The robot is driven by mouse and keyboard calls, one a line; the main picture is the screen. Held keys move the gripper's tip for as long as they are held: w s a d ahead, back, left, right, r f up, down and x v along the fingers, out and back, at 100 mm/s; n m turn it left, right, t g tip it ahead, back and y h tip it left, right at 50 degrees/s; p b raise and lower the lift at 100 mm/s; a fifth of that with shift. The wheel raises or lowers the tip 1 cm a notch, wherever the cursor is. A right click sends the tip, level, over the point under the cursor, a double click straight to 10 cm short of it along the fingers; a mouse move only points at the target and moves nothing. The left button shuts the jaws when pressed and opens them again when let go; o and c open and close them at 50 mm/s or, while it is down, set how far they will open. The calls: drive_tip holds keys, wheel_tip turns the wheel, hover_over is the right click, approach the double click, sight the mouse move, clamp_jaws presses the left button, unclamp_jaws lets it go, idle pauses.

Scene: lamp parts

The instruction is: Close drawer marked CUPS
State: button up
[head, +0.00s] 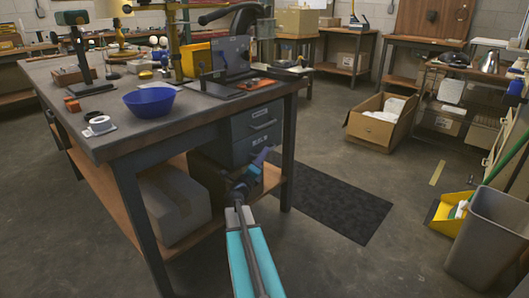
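A grey-blue drawer unit hangs under the right end of the workbench. Its upper drawer (258,119) has a light handle and a small label. Its lower drawer (242,150) sits below, with white markings on its front. Both labels are too small to read, so I cannot tell which is marked CUPS. I cannot tell how far either drawer stands out. My gripper (262,156) is in front of the lower drawer and covers part of its lower front. I cannot tell whether it touches the drawer, or whether its fingers are open or shut.
The workbench (120,138) holds a blue bowl (150,101), a tape roll (100,124) and tools. A dark mat (335,205) lies on the floor to the right. An open carton (362,125) and grey bin (490,235) stand further right.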

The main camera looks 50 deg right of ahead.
drive_tip(key=p+v, duration=0.2)
drive_tip(key=v, duration=0.9)
drive_tip(key=shift+s, duration=0.15)
